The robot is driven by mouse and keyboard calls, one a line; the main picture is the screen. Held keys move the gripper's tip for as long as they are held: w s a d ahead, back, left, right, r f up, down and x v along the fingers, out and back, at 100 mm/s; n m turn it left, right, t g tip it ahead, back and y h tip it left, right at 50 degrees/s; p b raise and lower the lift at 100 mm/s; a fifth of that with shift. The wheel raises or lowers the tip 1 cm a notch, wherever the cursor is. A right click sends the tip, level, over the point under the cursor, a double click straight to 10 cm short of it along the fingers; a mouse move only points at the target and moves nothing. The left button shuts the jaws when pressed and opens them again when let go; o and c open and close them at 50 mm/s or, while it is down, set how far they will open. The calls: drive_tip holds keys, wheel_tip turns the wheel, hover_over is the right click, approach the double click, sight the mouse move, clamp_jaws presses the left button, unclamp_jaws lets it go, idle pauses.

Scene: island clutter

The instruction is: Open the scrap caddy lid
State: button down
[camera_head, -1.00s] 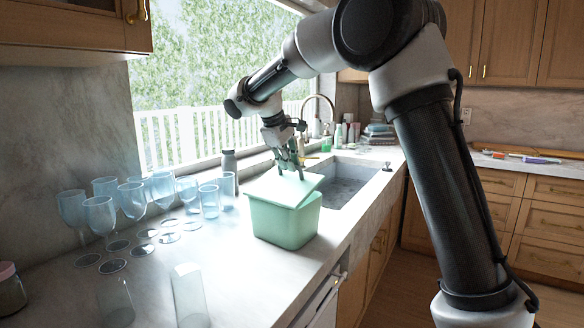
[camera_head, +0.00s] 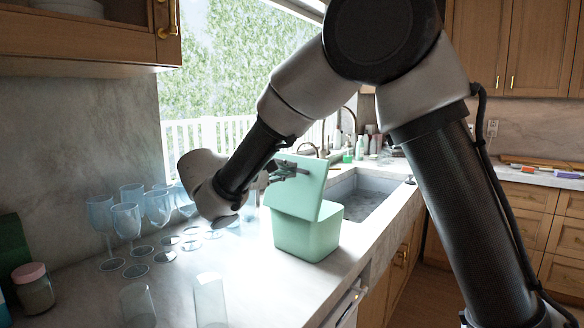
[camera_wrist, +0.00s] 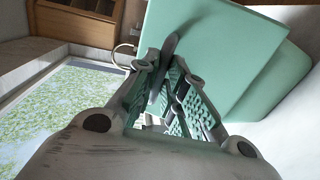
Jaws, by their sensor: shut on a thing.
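The scrap caddy (camera_head: 306,238) is a mint-green bin on the counter beside the sink. Its lid (camera_head: 312,184) is raised and stands steeply tilted up over the bin. My gripper (camera_head: 290,171) is at the raised lid's face, left of the caddy. In the wrist view my gripper (camera_wrist: 172,82) is shut on a dark, thin handle (camera_wrist: 167,58) in front of the lid (camera_wrist: 222,55). The caddy body (camera_wrist: 285,82) shows behind the lid there. My arm and the lid hide part of the bin's opening.
Several blue stemmed glasses (camera_head: 127,220) stand left of the caddy, close to my wrist. A clear tumbler (camera_head: 210,298) stands at the front, and a pink-lidded jar (camera_head: 34,288) at the far left. The sink (camera_head: 362,196) lies right behind the caddy.

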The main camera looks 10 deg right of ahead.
drive_tip(key=shift+s+a+f, duration=0.45)
drive_tip(key=shift+s+a, duration=0.25)
drive_tip(key=shift+a, duration=0.05)
drive_tip(key=shift+s+a+f, duration=0.45)
drive_tip(key=shift+s+a, duration=0.25)
drive_tip(key=shift+f, duration=0.1)
drive_tip(key=c, duration=1.5)
unclamp_jaws()
drive_tip(key=shift+w+d, duration=0.1)
drive_tip(key=shift+w, duration=0.05)
drive_tip(key=shift+r, duration=0.2)
drive_tip(key=v, duration=1.2)
drive_tip(key=shift+f, duration=0.2)
